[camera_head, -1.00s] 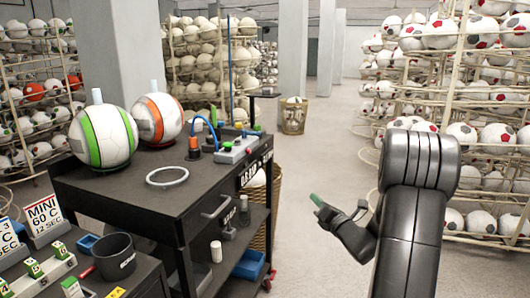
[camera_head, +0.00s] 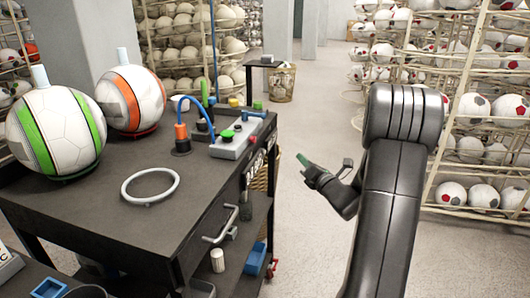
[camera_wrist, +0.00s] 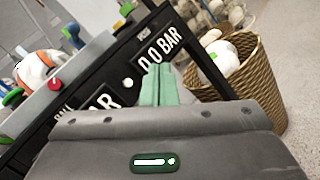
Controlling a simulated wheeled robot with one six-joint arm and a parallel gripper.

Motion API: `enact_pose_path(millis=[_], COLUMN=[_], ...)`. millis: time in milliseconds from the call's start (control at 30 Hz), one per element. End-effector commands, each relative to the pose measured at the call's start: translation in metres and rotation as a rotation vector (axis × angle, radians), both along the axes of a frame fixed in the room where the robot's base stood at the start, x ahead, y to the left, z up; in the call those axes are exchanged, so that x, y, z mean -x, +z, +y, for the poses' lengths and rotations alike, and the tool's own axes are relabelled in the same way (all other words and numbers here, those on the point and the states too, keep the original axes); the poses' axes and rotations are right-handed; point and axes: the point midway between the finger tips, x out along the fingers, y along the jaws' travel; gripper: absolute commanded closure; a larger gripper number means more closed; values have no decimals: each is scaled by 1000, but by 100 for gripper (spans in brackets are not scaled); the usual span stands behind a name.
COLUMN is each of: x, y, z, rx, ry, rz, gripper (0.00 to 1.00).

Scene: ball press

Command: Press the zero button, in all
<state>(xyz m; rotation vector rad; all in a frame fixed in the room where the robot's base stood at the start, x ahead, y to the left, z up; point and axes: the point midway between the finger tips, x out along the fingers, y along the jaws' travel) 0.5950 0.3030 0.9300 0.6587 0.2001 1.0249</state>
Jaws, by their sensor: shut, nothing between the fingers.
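The grey control box (camera_head: 237,140) sits at the right end of the black cart's top, with a green knob (camera_head: 227,135) on it. In the wrist view the box also shows a red knob (camera_wrist: 55,85). I cannot read a label on the button. My gripper (camera_head: 302,160) is right of the cart, apart from it, in the open aisle. Its green fingers (camera_wrist: 158,86) are shut and empty, pointing toward the plates.
The black cart (camera_head: 100,225) carries two balls (camera_head: 55,130) (camera_head: 132,98), a white ring (camera_head: 150,186) and a blue hose with an orange fitting (camera_head: 181,138). A drawer handle (camera_head: 221,224) sticks out. A wicker basket (camera_wrist: 237,85) stands beyond the plates. Ball racks (camera_head: 480,110) stand right.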

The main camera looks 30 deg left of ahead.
Motion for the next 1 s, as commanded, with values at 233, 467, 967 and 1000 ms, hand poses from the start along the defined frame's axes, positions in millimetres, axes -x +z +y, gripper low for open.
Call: enact_pose_path(millis=[233, 467, 967, 1000], x=[3, 11, 21, 21], y=[0, 0, 0, 0], z=[11, 42, 85, 86], rx=[0, -1, 0, 0], ry=[2, 3, 1, 1], rz=[-1, -1, 0, 0], gripper=[100, 100, 100, 100])
